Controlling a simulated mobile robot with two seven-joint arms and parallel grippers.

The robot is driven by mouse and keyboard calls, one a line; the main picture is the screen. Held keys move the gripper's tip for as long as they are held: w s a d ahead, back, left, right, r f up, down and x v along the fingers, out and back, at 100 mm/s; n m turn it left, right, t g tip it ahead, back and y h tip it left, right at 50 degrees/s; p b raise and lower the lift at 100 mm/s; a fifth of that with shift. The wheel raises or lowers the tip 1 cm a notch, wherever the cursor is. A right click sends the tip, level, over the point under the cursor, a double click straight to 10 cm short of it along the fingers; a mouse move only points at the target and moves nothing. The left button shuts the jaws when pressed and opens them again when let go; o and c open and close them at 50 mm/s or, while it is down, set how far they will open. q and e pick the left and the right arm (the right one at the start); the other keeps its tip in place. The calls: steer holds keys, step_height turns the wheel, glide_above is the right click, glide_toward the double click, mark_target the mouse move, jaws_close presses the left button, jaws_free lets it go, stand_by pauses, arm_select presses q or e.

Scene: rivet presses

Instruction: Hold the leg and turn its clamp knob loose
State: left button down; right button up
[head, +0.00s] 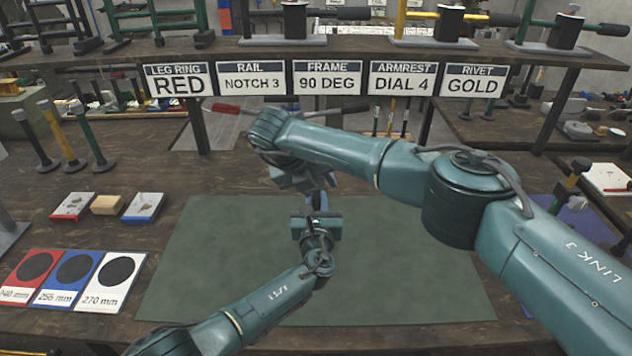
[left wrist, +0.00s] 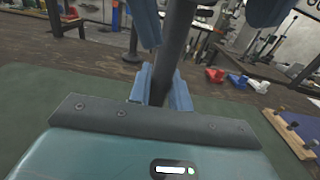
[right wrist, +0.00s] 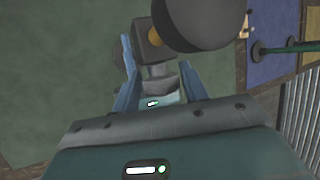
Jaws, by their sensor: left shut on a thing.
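The leg (left wrist: 174,48) is a dark tube that runs upward between the blue fingers of my left gripper (left wrist: 163,88), which is shut on it. In the head view my left gripper (head: 317,203) is above the green mat, and the leg is mostly hidden. My right gripper (head: 318,186) comes down from above, close to the left one. In the right wrist view its fingers (right wrist: 158,75) are apart, with a dark block (right wrist: 152,45) between or just beyond them. A large dark round part (right wrist: 195,20) and a bit of brass lie close above; I cannot tell which is the clamp knob.
The green mat (head: 215,255) is otherwise clear. Coloured size cards (head: 75,280), small blocks (head: 107,204) and upright posts (head: 62,135) stand at the left. A shelf with label signs (head: 328,78) spans the back. A blue panel (head: 583,222) lies at the right.

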steer(key=shift+o, duration=1)
steer(key=shift+r, duration=0.1)
steer(key=v, duration=1.2)
